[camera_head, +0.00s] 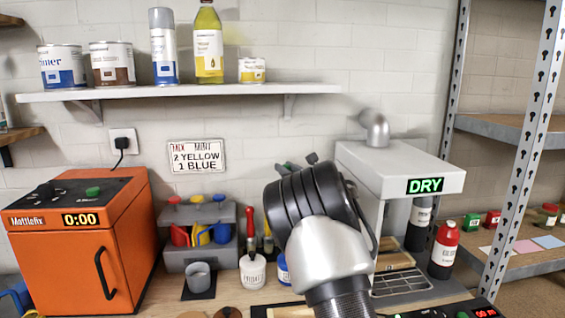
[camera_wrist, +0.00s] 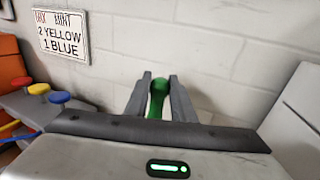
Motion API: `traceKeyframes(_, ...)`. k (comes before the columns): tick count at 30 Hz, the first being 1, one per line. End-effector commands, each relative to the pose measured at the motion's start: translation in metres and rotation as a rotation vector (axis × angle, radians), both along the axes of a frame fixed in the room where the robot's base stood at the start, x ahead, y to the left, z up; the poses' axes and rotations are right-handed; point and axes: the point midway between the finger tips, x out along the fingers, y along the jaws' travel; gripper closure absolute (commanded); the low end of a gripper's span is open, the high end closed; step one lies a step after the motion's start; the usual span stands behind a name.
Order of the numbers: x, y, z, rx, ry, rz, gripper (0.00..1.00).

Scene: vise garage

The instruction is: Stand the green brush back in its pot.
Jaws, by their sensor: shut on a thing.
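The green brush (camera_wrist: 157,98) shows in the wrist view as a rounded green handle between the two fingers of my gripper (camera_wrist: 160,84). My gripper is shut on it. In the head view my wrist hides most of the gripper, and only a small bit of green and dark finger shows above the bench near the wall. The brush's lower part is hidden. A white pot (camera_head: 252,273) stands on the bench with a red-handled brush (camera_head: 250,232) upright in it. A blue-and-white pot (camera_head: 283,270) beside it is partly hidden by my arm. I cannot tell which pot is the green brush's.
A grey rack (camera_head: 198,254) with coloured items and a grey cup (camera_head: 199,278) stand left of the pots. An orange machine (camera_head: 70,252) is farther left. A white machine with a DRY display (camera_head: 425,185) and a red bottle (camera_head: 443,250) stand right.

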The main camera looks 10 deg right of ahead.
Motion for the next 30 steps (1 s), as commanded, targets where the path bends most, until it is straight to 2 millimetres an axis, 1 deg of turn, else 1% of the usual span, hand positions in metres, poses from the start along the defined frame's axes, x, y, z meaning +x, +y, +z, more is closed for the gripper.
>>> traceKeyframes(5, 0.0, 0.0, -0.001, 0.0, -0.001, 0.0, 1.0)
traceKeyframes(11, 0.0, 0.0, -0.009, 0.0, 0.0, -0.001, 1.0)
traceKeyframes(30, 0.0, 0.0, -0.058, 0.0, 0.0, 0.0, 1.0)
